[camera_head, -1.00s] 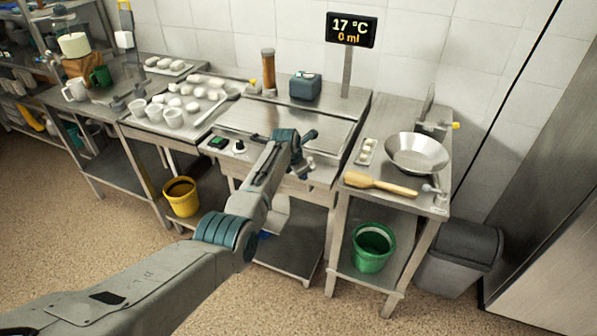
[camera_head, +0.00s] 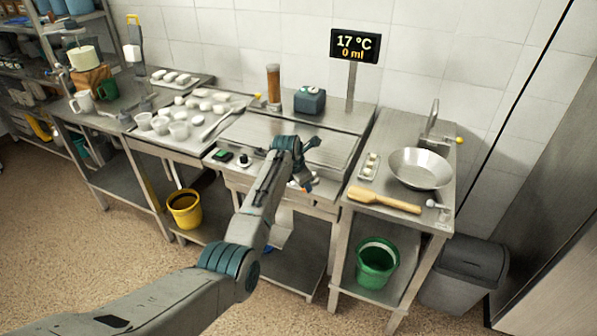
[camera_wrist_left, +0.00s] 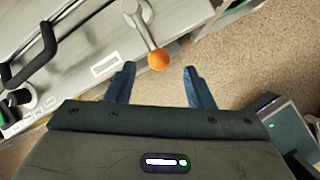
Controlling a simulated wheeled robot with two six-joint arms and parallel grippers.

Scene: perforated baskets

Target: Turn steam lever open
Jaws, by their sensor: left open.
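A metal lever with an orange ball knob (camera_wrist_left: 158,60) sticks out from the front of the steel counter unit (camera_wrist_left: 80,60). A small label plate beside it is too small to read. My left gripper (camera_wrist_left: 160,82) is open, with its blue fingers on either side of the line of the knob. The knob sits just beyond the fingertips, apart from both. In the head view my left gripper (camera_head: 303,184) is at the front edge of the middle counter, and my arm hides part of it. My right gripper is not in view.
A green-lit switch (camera_head: 223,156) and a black knob (camera_head: 245,158) are on the counter front to the left. A black handle (camera_wrist_left: 35,45) shows in the wrist view. A side table with a pan (camera_head: 420,168) and wooden paddle (camera_head: 385,200) stands right.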

